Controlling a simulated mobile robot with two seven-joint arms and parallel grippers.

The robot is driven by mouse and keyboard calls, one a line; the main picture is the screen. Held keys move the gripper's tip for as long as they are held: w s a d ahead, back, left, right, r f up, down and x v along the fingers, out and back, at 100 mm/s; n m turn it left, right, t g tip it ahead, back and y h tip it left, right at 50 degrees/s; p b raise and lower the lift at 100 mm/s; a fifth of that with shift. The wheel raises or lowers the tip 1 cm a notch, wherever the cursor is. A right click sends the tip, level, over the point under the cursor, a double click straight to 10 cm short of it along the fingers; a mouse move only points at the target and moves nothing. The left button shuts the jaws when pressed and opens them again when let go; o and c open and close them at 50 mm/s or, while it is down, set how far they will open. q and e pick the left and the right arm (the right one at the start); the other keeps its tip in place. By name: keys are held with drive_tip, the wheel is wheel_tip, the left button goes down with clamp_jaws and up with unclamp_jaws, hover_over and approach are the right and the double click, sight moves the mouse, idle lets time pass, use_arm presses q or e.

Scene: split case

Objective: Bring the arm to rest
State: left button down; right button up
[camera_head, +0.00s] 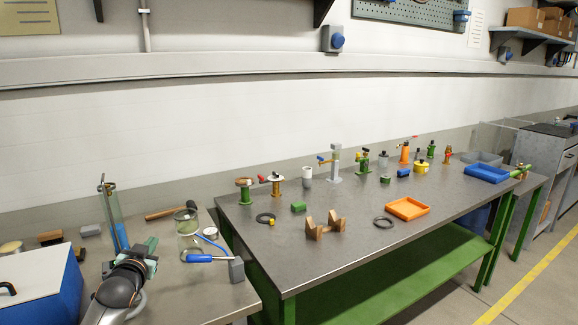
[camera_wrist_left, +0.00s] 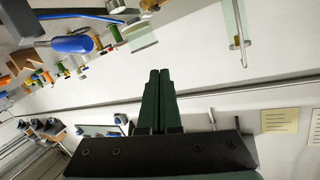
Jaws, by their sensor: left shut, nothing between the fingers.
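My left gripper (camera_head: 151,244) is over the small table at the lower left of the head view, with its arm coming in from the bottom edge. In the left wrist view its two dark green fingers (camera_wrist_left: 159,72) lie side by side, shut, with nothing between them. The fingers point into open air, with the pale wall behind. My right gripper is in neither view.
Close by are a glass jar (camera_head: 188,243), a blue-handled hammer (camera_head: 236,269), a clear upright panel (camera_head: 111,206) and a blue box with a white lid (camera_head: 40,284). The longer bench holds an orange tray (camera_head: 407,208) and several small parts.

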use_arm(q)
drive_tip(key=s+d+f+m+g+h, duration=0.1)
drive_tip(key=s+d+f, duration=0.35)
drive_tip(key=f, duration=0.25)
drive_tip(key=s+d+f+h, duration=0.2)
drive_tip(key=s+d+f, duration=0.1)
drive_tip(key=s+f, duration=0.25)
drive_tip(key=s+d+f+m+g+h, duration=0.1)
drive_tip(key=s+d+f, duration=0.35)
drive_tip(key=f, duration=0.25)
drive_tip(key=s+d+f+g, duration=0.1)
drive_tip(key=s+d+f, duration=0.1)
drive_tip(key=s, duration=0.6)
drive_tip(key=s+d+f+g+h, duration=0.1)
drive_tip(key=s+d+f+g, duration=0.1)
drive_tip(key=s+f, duration=0.3)
drive_tip(key=s+d+f+n+g, duration=0.1)
drive_tip(key=s+d+f, duration=0.3)
drive_tip(key=s, duration=0.9)
drive_tip(key=shift+d+g, duration=0.25)
drive_tip(key=shift+g, duration=0.05)
